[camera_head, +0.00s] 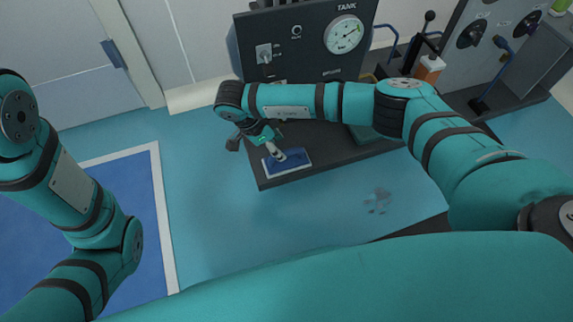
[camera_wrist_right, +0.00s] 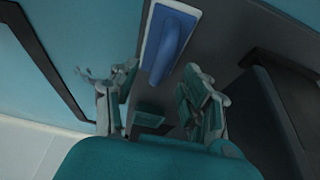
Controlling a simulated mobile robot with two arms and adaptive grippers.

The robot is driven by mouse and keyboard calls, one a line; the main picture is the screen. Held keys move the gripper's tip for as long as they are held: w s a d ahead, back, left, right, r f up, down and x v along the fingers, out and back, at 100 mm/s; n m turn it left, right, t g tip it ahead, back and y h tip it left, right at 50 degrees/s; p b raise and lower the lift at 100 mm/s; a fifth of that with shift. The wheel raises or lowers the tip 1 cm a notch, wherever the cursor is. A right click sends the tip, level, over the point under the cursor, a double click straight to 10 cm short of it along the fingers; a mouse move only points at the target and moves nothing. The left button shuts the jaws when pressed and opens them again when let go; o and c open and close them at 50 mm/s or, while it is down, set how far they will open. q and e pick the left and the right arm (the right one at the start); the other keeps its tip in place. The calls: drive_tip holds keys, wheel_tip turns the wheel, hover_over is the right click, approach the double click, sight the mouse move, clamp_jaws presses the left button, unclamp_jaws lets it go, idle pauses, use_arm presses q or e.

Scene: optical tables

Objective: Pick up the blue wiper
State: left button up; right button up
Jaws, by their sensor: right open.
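The blue wiper (camera_head: 290,166) lies on the front left corner of the dark tank stand (camera_head: 262,178). It is a blue piece with a pale edge. In the right wrist view the wiper (camera_wrist_right: 166,48) shows a raised blue handle along its length. My right gripper (camera_head: 266,140) is close to the wiper in the head view and partly covers it. In the right wrist view my right gripper (camera_wrist_right: 160,98) is open, its fingers apart, with the wiper ahead of the gap and nothing held. My left arm shows at the left, but its gripper is out of view.
A black panel (camera_head: 306,65) with a gauge (camera_head: 344,35) and knob rises behind the wiper. An orange and white bottle (camera_head: 429,69) stands to the right. A grey splotch (camera_head: 378,200) marks the blue floor. The floor left of the stand is clear.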

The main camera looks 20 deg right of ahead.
sight(285, 151)
drive_tip(key=shift+d+b+x, duration=0.2)
drive_tip(key=shift+b+x, duration=2.3)
drive_tip(key=shift+x, duration=0.15)
drive_tip(key=shift+w+d+f, duration=0.1)
drive_tip(key=shift+d+f, duration=0.1)
drive_tip(key=shift+d, duration=0.05)
drive_tip(key=shift+r, duration=0.1)
clamp_jaws()
